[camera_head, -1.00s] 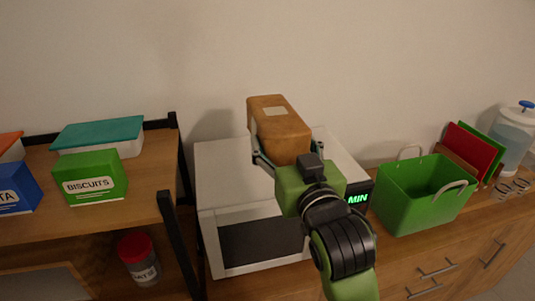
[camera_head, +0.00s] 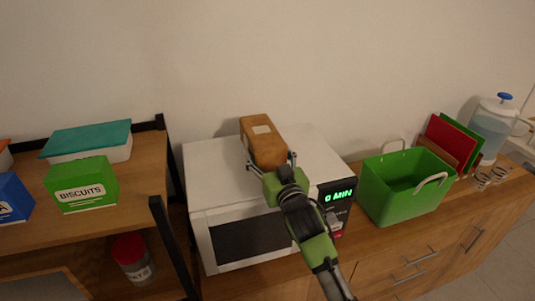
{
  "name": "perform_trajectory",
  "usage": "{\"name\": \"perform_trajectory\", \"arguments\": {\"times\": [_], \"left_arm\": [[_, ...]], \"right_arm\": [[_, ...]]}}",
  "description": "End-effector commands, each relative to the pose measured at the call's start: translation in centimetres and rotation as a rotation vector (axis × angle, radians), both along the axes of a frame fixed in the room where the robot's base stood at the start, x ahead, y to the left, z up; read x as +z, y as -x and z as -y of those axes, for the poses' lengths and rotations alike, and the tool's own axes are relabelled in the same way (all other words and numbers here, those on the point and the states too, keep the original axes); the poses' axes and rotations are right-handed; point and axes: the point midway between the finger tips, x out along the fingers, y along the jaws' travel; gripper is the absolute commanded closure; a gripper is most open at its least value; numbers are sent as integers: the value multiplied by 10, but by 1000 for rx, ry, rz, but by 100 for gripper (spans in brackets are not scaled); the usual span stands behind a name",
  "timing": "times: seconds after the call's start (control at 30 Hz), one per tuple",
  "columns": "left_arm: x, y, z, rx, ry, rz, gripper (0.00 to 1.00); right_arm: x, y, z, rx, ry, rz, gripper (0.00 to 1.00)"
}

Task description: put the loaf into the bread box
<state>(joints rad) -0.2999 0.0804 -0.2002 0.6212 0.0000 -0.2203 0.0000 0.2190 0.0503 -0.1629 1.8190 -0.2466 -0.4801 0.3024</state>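The loaf (camera_head: 263,143) is a brown block with a pale label on its top. It is at the top of the white microwave, near the back; whether it touches the microwave top is hard to tell. My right gripper (camera_head: 271,162) comes from below, with a finger at each side of the loaf's near end, and looks shut on it. My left gripper is not in view. No container here is clearly marked as the bread box.
The white microwave (camera_head: 205,178) shows "0 MIN". To its right stands an open green basket (camera_head: 395,200) with two handles, then upright boards (camera_head: 450,138) and a blue-topped jug (camera_head: 492,130). At left, a shelf holds a BISCUITS box (camera_head: 82,185) and a teal-lidded container (camera_head: 88,140).

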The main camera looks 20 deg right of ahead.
Motion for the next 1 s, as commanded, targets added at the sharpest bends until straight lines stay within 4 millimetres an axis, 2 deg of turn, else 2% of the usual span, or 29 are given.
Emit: {"name": "perform_trajectory", "arguments": {"times": [0.1,0.47,0.5,0.57,1.0], "left_arm": [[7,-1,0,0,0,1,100],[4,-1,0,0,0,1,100],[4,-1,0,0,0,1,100],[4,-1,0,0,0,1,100],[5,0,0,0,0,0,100]], "right_arm": [[-7,0,0,0,-2,6,71],[-12,0,0,0,-1,8,71],[-15,0,0,0,-1,3,32],[-14,0,0,0,0,3,18],[-12,3,0,0,0,3,18]]}}
